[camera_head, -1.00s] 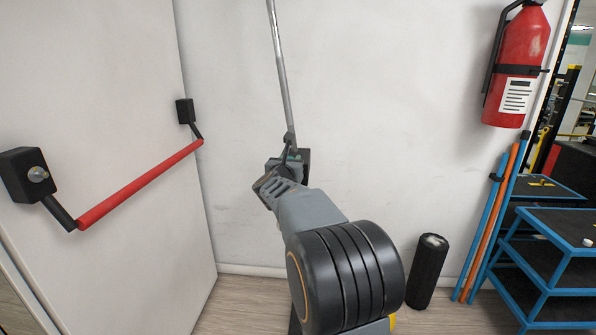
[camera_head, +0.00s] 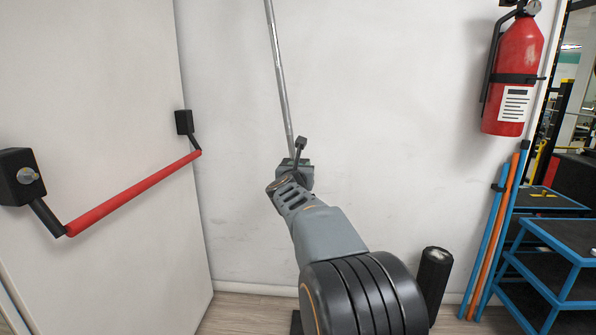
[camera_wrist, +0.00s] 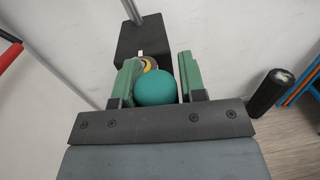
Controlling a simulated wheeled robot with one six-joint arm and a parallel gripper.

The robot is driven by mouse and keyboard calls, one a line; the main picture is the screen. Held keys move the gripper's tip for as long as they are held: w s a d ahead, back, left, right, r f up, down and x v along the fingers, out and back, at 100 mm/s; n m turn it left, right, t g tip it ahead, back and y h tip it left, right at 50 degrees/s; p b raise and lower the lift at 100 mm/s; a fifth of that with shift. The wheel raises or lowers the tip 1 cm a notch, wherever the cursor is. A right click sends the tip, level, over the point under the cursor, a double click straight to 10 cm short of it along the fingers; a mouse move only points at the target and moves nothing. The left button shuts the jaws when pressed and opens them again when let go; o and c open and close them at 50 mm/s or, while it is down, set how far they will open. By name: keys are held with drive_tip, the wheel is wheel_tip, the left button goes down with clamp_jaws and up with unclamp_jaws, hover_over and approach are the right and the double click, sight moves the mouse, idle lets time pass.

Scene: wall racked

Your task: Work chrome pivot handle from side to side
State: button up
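A long chrome rod (camera_head: 280,80) rises along the white wall in the head view. Its lower end (camera_wrist: 132,12) meets a black block (camera_wrist: 150,35) in the wrist view. A teal ball (camera_wrist: 155,88) shows in front of the block, with a small yellow and silver round part (camera_wrist: 147,64) partly hidden behind it. My gripper (camera_wrist: 157,72) has a green finger on each side of the ball. The ball nearly fills the gap, but I cannot tell whether both fingers press on it. In the head view my gripper (camera_head: 291,172) is at the rod's lower end and hides the ball.
A white door with a red push bar (camera_head: 135,192) stands on the left. A fire extinguisher (camera_head: 513,80) hangs at right. A black roller (camera_head: 434,278), blue and orange poles (camera_head: 495,235) and a blue-framed rack (camera_head: 550,250) stand on the right. The wall around my gripper is clear.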

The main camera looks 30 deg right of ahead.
drive_tip(key=shift+o, duration=1.4)
drive_tip(key=shift+d, duration=0.1)
drive_tip(key=shift+o, duration=0.5)
drive_tip(key=shift+a, duration=0.25)
drive_tip(key=v, duration=1.3)
drive_tip(key=shift+s+a, duration=0.2)
drive_tip(key=shift+s, duration=0.1)
